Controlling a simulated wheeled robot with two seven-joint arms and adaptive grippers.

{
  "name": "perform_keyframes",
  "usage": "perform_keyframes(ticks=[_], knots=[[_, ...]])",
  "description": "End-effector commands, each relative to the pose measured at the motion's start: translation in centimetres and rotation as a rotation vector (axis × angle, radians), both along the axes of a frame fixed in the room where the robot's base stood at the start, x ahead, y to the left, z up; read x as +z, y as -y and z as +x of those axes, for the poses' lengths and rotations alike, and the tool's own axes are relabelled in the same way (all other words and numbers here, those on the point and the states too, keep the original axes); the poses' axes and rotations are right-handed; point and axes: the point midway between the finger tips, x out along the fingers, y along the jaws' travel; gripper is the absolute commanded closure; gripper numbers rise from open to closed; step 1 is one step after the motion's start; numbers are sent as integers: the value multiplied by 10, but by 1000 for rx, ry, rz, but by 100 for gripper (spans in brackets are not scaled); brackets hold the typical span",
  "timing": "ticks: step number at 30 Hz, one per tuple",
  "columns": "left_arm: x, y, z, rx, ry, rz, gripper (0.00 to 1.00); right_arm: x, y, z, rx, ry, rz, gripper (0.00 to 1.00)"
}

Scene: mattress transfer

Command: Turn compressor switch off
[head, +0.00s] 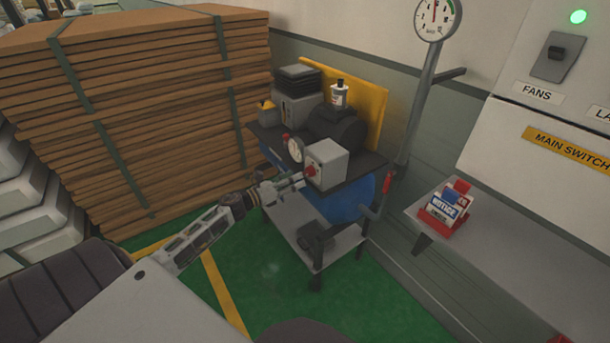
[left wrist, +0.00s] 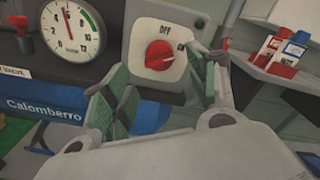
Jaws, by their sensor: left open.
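The compressor (head: 343,190) is a blue tank under a dark top on a cart. A light grey switch box (head: 327,160) with a red knob (head: 311,171) is on its front. In the left wrist view, the red knob (left wrist: 159,55) sits on a pale plate (left wrist: 150,30) marked OFF above and ON to the right. Its pale pointer mark seems turned toward ON. My left gripper (head: 292,184) is open in front of the knob. In the left wrist view, its fingers (left wrist: 163,88) stand apart below and either side of the knob, with nothing between them.
A round gauge (left wrist: 70,27) is left of the switch. A tall strapped cardboard stack (head: 140,110) stands left of the cart. A grey shelf (head: 500,240) with a red card holder (head: 445,218) is at right. Green floor (head: 270,280) is clear in front.

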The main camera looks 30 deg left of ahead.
Motion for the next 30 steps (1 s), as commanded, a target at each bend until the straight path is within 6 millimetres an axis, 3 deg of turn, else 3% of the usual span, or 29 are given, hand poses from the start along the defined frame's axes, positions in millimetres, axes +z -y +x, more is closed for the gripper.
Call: perform_keyframes(ticks=[4,15,30], knots=[[0,4,10,1,1,0,41,1,-6,-5,0,-5,6,60],[0,14,34,1,0,0,41,3,2,-24,1,-26,-2,60],[0,21,50,1,0,0,41,5,1,-8,2,-9,-1,60]])
